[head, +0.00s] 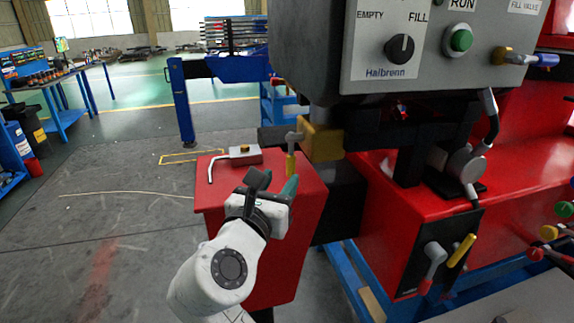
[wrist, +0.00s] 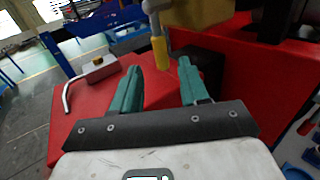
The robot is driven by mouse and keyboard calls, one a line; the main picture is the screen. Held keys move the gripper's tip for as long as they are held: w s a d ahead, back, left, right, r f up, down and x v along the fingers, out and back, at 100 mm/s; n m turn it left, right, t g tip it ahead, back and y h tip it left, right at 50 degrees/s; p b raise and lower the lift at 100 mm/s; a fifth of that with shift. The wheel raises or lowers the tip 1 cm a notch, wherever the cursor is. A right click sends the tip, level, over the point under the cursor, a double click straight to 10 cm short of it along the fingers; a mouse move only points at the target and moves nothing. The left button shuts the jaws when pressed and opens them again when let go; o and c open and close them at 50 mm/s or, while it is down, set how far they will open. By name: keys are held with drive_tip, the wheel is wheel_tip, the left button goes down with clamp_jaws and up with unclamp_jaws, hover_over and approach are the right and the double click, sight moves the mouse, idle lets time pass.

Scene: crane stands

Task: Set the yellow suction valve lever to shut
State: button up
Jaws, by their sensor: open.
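A yellow-handled lever (head: 291,163) hangs straight down from a grey hub, left of a yellow block (head: 322,140) under the grey control box. No label naming it can be read. In the wrist view the yellow handle (wrist: 160,53) shows just beyond and between the fingertips. My gripper (head: 274,182) is open and empty, just below and in front of this lever, with its teal fingers (wrist: 160,68) pointing toward it. I cannot tell whether they touch it. Another yellow lever (head: 462,250) sits tilted on a dark plate at lower right.
A red cabinet top (head: 215,187) lies under my gripper, with a grey box and bent rod (head: 243,155) on it. The control box (head: 320,45) overhangs at upper right. A grey lever with a red tip (head: 434,258) stands beside the lower-right yellow lever. Floor at left is open.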

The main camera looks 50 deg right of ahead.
sight(289, 168)
drive_tip(key=x, duration=0.7)
drive_tip(key=shift+d+p, duration=0.15)
drive_tip(key=shift+p, duration=0.15)
clamp_jaws()
